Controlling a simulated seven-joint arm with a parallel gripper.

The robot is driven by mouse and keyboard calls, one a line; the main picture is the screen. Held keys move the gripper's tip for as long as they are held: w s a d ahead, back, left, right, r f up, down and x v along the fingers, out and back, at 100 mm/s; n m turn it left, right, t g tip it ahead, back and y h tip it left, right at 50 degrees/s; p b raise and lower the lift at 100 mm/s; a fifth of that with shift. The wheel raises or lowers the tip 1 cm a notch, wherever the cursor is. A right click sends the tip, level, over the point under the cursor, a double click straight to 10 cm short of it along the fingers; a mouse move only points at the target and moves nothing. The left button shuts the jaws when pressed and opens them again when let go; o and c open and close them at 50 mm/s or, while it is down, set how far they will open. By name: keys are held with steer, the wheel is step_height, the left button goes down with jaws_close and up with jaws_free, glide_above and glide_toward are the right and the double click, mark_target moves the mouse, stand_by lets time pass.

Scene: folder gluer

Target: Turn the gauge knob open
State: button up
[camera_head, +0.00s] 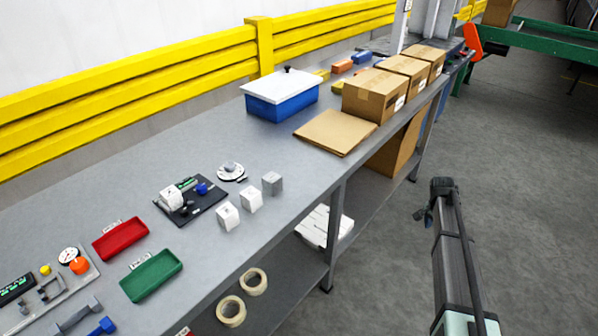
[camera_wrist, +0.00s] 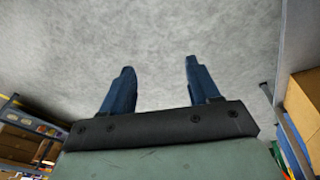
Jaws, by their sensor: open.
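A panel (camera_head: 60,302) lies at the near left of the grey workbench in the head view. On it are a small white round gauge (camera_head: 68,254) and an orange knob (camera_head: 79,265) close beside it. Whether the knob is turned open or closed is too small to tell. My gripper (camera_wrist: 159,67) shows in the wrist view with two blue fingers apart and nothing between them. In the head view my arm stands over the floor to the right of the bench, well away from the panel.
The panel also holds a yellow button (camera_head: 45,270) and a display (camera_head: 16,289). Near it are a red tray (camera_head: 120,238), a green tray (camera_head: 152,275) and a blue-handled tool (camera_head: 102,327).

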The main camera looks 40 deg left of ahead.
steer(key=w+a+r+m+t, duration=0.1)
steer(key=w+a+r, duration=0.3)
steer(key=a+r, duration=0.3)
steer(key=w+a+r+t, duration=0.1)
steer(key=w+a+r, duration=0.3)
steer(key=r, duration=0.5)
steer(key=s+a+r+y, duration=0.1)
steer(key=s+a+r, duration=0.1)
steer(key=a+r, duration=0.4)
steer(key=s+a+r, duration=0.2)
steer(key=a+r, duration=0.2)
steer(key=a, duration=0.5)
step_height(320, 180, up, 8)
steer(key=n+g+y, duration=0.1)
steer(key=n+g, duration=0.3)
steer(key=n, duration=0.3)
glide_above(201, 186)
step_height(201, 186, down, 14)
steer(key=shift+r, duration=0.2)
steer(key=c, duration=1)
